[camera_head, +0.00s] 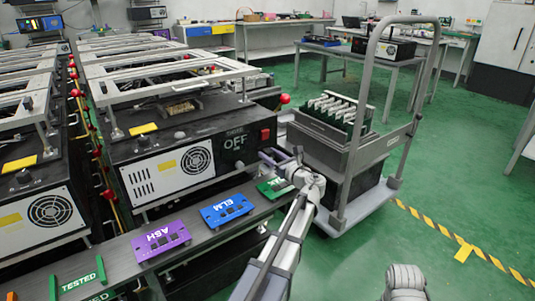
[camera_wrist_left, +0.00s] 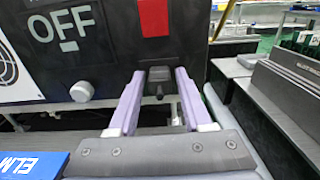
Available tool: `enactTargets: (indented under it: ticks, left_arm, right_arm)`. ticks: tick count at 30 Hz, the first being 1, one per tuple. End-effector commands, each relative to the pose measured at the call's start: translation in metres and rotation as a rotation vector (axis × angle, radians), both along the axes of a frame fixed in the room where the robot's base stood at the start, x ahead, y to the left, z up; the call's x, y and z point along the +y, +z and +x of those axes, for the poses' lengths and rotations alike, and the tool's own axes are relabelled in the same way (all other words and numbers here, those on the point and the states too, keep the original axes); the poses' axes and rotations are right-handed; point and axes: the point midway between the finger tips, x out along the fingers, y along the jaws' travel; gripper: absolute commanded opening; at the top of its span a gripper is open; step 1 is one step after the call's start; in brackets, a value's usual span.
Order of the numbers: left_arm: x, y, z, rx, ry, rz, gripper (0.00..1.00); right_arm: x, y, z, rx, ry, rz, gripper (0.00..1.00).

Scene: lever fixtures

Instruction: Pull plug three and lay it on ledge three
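My left gripper (camera_head: 274,156) is at the right end of the dark fixture, beyond the ledge. In the left wrist view its two purple fingers (camera_wrist_left: 159,76) are apart. A dark block with a small knob (camera_wrist_left: 158,80), possibly the plug, shows between the fingertips; I cannot tell whether they touch it. A dark ledge (camera_head: 117,250) runs along the front of the fixture and carries a purple ASH plate (camera_head: 161,240), a blue ELM plate (camera_head: 226,209) and a green plate (camera_head: 275,187) partly behind my left arm. No number three is readable.
The fixture front has an OFF panel (camera_head: 236,143), a red block (camera_head: 265,135) and a fan grille (camera_head: 196,160). A grey trolley (camera_head: 335,222) with a raised handle stands close to the right of my left gripper. Green floor is open further right.

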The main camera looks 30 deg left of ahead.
Motion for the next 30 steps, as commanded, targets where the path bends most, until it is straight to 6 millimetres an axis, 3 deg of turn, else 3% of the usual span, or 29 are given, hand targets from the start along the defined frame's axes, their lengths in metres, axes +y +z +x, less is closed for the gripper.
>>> enactTargets:
  ticks: [2, 12, 30]
  left_arm:
    - [0.0000, 0.0000, 0.0000, 0.000, 0.000, 0.000, 0.39]
    - [0.0001, 0.0000, 0.0000, 0.000, 0.000, 0.000, 0.01]
    - [0.0001, 0.0000, 0.0001, 0.000, 0.000, 0.000, 0.00]
  right_arm:
    - [0.0000, 0.0000, 0.0000, 0.000, 0.000, 0.000, 0.50]
    - [0.0000, 0.0000, 0.0000, 0.000, 0.000, 0.000, 0.50]
    - [0.0000, 0.0000, 0.0000, 0.000, 0.000, 0.000, 0.50]
